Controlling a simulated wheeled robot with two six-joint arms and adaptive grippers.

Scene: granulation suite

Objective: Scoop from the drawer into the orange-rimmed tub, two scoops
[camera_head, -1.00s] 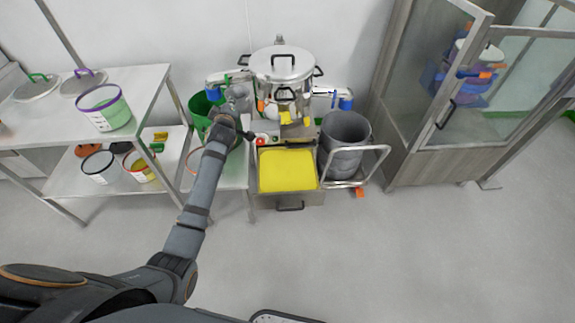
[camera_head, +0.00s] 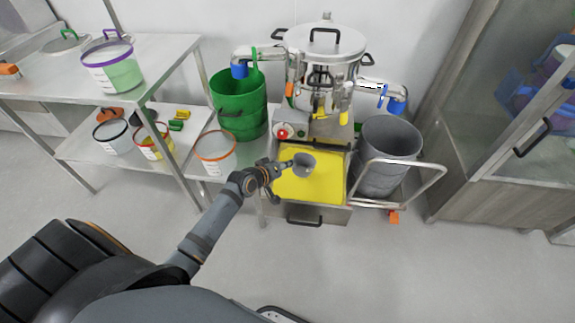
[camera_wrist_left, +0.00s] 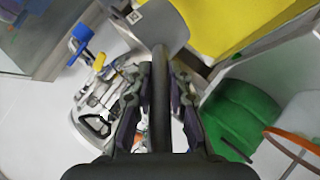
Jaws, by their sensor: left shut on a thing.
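The open metal drawer (camera_head: 322,215) holds a flat bed of yellow powder (camera_head: 318,186). My left gripper (camera_head: 274,170) is at the drawer's left edge, shut on the dark handle (camera_wrist_left: 160,95) of a grey scoop (camera_head: 304,163). The scoop's bowl is over the powder near the back left; I cannot tell whether it touches. In the left wrist view the scoop (camera_wrist_left: 150,22) shows at the top beside the yellow powder. The orange-rimmed tub (camera_head: 215,153) stands left of the drawer on a low shelf; its rim shows in the wrist view (camera_wrist_left: 296,152). My right gripper is not in view.
A green bin (camera_head: 240,108) stands behind the tub. A grey bin (camera_head: 386,152) on a railed cart stands right of the drawer. A steel vessel machine (camera_head: 325,50) rises behind it. Shelves with other tubs are at left, a glass cabinet at right. The front floor is clear.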

